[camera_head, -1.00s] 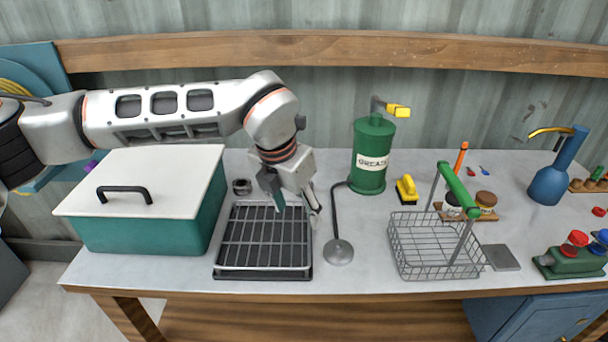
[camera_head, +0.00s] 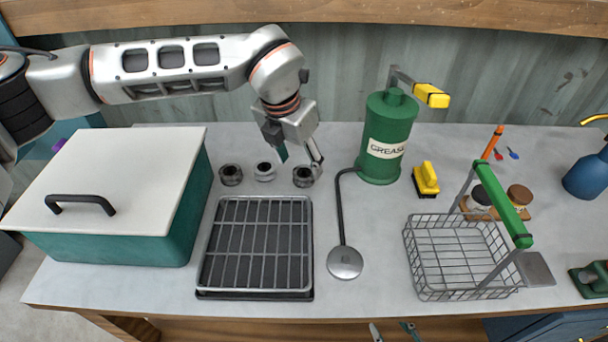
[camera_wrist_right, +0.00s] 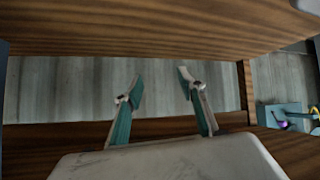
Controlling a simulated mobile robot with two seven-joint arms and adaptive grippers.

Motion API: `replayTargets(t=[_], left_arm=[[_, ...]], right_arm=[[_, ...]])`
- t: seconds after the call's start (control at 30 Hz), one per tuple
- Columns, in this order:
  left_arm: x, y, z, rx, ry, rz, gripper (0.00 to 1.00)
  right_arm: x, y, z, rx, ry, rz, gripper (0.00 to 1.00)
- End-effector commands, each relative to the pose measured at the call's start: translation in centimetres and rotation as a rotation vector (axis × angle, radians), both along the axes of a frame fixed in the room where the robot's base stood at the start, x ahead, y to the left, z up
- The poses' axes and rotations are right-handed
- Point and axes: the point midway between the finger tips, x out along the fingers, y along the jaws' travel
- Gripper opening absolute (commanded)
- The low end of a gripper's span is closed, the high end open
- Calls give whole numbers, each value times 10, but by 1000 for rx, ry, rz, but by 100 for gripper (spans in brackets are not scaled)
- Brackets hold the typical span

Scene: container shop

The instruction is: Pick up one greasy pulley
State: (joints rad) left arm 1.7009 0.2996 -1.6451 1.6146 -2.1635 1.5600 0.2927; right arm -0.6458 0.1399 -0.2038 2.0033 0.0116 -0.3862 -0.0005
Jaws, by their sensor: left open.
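Three small grey ring-shaped pulleys stand in a row behind the rack in the head view: a left pulley (camera_head: 231,175), a middle pulley (camera_head: 264,171) and a right pulley (camera_head: 303,176). The left and right ones look darker; the middle one looks lighter. My left gripper (camera_head: 301,160) is open, pointing down at the right pulley, with a finger to either side of it in the picture. I cannot tell whether it touches. My right gripper (camera_wrist_right: 161,77) is open and empty in the right wrist view; its tips (camera_head: 393,331) show at the head view's bottom edge.
A dark tray with a wire rack (camera_head: 203,268) lies before the pulleys. A lidded teal box (camera_head: 120,248) stands left. A green grease pump (camera_head: 386,135) with a hose stands right, near a yellow brush (camera_head: 427,178) and wire basket (camera_head: 455,285).

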Motion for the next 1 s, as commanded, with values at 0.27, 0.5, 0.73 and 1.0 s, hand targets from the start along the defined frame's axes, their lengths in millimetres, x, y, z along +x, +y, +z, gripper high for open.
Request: replayTargets(t=[0.27, 0.5, 0.73, 1.0], left_arm=[[10, -6, -39, 0, 5, 0, 54], [12, -6, -41, 0, 2, 1, 54], [12, -6, -41, 0, 2, 1, 14], [12, -6, -40, 0, 1, 1, 14]], right_arm=[[6, 0, 0, -3, -10, 2, 40], [14, -2, 5, -5, -25, -1, 40], [13, -3, 5, -6, -23, -1, 40], [6, -3, 1, -5, -12, -2, 40]])
